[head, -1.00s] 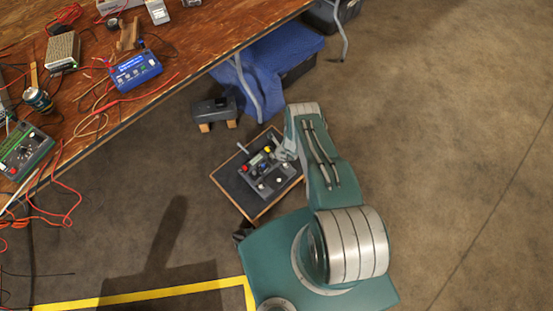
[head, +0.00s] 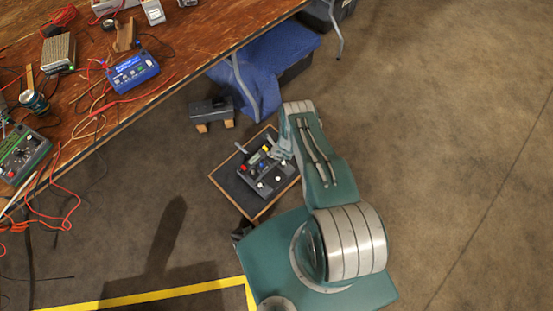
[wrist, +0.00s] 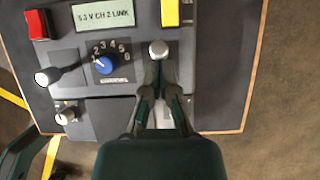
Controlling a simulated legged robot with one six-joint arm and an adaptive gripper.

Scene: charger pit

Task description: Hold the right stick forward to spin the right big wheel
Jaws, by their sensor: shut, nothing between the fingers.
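The control box (wrist: 105,60) is dark grey, with a small display reading "5.3 V CH 2 LINK". It also shows on a wood-edged board in the head view (head: 262,177). The right stick's pale round knob (wrist: 159,48) is in the wrist view, just beyond my fingertips. The left stick's white knob (wrist: 42,78) is at the left of the box. My gripper (wrist: 160,66) is shut and empty, its tips right behind the right knob; I cannot tell whether they touch it. The right stick's shaft is hidden. No big wheel shows.
The box also carries a red button (wrist: 36,25), a yellow button (wrist: 170,12) and a blue numbered dial (wrist: 103,63). A cluttered wooden bench (head: 190,60) stands at upper left, with a blue cloth (head: 265,65) below it. Floor at right is clear.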

